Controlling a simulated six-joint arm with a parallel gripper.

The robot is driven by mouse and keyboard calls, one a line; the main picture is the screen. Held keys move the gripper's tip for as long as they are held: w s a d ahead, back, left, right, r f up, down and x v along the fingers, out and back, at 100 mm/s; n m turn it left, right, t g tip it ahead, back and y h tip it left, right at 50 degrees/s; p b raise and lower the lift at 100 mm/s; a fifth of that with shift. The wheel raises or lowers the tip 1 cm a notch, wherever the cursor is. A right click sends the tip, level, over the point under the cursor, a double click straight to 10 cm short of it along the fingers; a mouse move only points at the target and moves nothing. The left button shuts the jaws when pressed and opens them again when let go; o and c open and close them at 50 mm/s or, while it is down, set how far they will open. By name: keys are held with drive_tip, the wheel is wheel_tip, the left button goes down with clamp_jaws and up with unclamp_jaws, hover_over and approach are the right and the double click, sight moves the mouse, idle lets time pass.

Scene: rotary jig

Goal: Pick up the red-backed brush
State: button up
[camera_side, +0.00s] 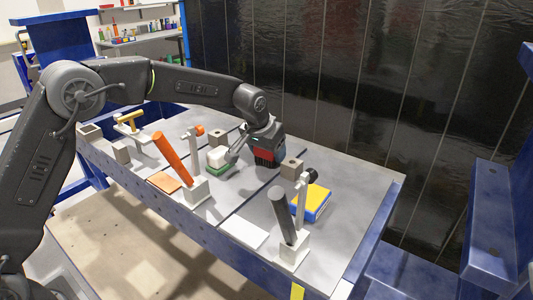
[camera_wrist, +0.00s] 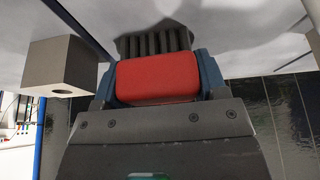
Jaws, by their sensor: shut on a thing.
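The red-backed brush (camera_wrist: 158,78) is between the jaws of my gripper (camera_wrist: 155,88) in the wrist view, its dark bristles pointing away toward the grey table top. My gripper is shut on it, with a blue-grey jaw on each side of the red back. In the side view my gripper (camera_side: 267,152) is over the back part of the table, and the brush shows as a small red patch (camera_side: 265,157) under it. The bristles are close to the table, with a shadow around them; I cannot tell whether they touch it.
A yellow-and-blue block (camera_side: 312,204), a tilted grey cylinder (camera_side: 283,214) and a tilted orange bar (camera_side: 173,157) stand nearer the front.

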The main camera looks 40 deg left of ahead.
drive_tip(key=shift+c, duration=1.1)
drive_tip(key=shift+r, duration=0.15)
drive_tip(key=shift+r, duration=0.65)
wheel_tip(320, 180, up, 3)
drive_tip(key=shift+f, duration=0.1)
drive_tip(key=s+a+r, duration=0.4)
drive_tip(key=a+r, duration=0.2)
drive_tip(key=a, duration=0.5)
drive_tip(key=shift+s+r, duration=0.15)
drive_tip(key=shift+r, duration=0.2)
